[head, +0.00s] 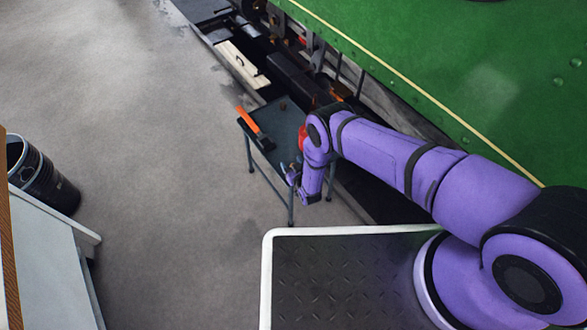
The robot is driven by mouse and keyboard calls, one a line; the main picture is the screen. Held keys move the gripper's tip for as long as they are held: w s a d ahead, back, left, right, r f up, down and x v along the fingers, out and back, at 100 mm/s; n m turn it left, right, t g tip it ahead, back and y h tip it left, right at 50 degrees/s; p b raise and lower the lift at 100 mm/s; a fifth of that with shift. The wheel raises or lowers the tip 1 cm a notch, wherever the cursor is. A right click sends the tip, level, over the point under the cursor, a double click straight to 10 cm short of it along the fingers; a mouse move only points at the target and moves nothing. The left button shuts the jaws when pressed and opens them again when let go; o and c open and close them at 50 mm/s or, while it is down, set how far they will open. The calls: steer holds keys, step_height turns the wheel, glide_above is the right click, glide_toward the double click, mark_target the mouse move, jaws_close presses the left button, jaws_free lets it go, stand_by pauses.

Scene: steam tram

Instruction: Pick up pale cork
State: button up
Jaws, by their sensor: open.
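I cannot make out a pale cork for certain in the head view. A small brownish object (283,106) sits near the far edge of the small dark table (285,122); it is too small to identify. My gripper (291,174) is at the near right part of this table, at the end of my purple arm. Its fingers are tiny in the picture. It is open, and I see nothing held in it. My arm hides part of the table's right side.
An orange-handled tool (248,120) lies on the table's left side, and a red object (302,138) is beside my arm. The green tram side (470,70) rises at right. A black bin (45,180) and white cabinet (45,250) stand left. Grey floor between is clear.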

jaws_close()
steer(key=shift+r, duration=0.2)
stand_by(0.3)
